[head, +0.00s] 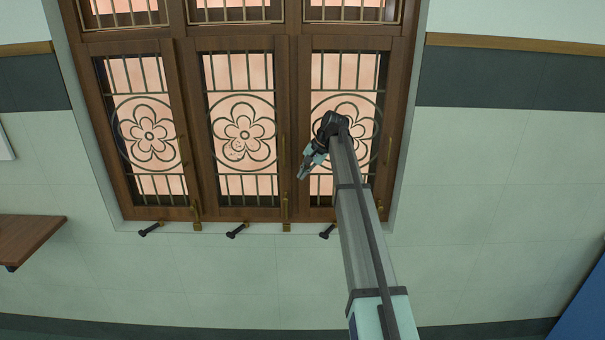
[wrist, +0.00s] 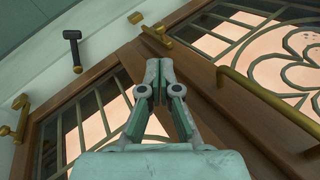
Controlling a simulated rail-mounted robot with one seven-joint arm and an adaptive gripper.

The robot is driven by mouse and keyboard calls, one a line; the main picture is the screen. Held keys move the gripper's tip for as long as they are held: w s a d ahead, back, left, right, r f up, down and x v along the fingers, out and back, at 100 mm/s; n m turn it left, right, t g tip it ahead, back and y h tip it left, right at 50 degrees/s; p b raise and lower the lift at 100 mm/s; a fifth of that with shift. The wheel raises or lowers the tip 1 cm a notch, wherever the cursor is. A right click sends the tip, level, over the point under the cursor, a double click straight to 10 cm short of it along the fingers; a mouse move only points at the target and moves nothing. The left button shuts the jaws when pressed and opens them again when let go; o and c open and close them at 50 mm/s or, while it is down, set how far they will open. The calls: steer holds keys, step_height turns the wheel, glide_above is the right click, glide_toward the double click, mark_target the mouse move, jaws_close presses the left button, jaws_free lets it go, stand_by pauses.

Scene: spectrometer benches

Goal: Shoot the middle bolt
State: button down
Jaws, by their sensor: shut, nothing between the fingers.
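The window has three casements with flower grilles, and a brass bolt sits low at the right edge of each. The middle bolt (head: 285,212) is upright at the foot of the middle casement. In the wrist view, what looks like the same bolt (wrist: 155,36) lies just beyond my fingertips, with a small gap. My gripper (head: 302,174) is shut and empty, above and slightly right of the middle bolt in the head view. Its closed fingertips show in the wrist view (wrist: 156,65). The left bolt (head: 197,215) and right bolt (head: 380,206) flank it, the right one partly beside my arm.
Brass pull handles (head: 283,147) stand on the casement frames; one bar (wrist: 260,95) is close to the right of my fingers in the wrist view. Black hammer-shaped pieces (head: 237,231) project along the sill. A brown shelf (head: 30,235) is at far left. The wall below is clear.

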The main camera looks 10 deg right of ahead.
steer(key=p+x, duration=0.3)
steer(key=x, duration=0.8)
steer(key=shift+a+f+p, duration=0.1)
steer(key=shift+a+p, duration=0.05)
steer(key=shift+p, duration=0.25)
steer(key=shift+f, duration=0.15)
step_height(320, 180, down, 5)
steer(key=shift+r+b, duration=0.15)
steer(key=shift+b, duration=0.95)
steer(key=shift+r, duration=0.15)
steer(key=b, duration=0.2)
glide_toward(287, 199)
steer(key=s+d+r, duration=0.2)
steer(key=d, duration=0.1)
steer(key=shift+w+a+f, duration=0.1)
steer(key=shift+a+f, duration=0.05)
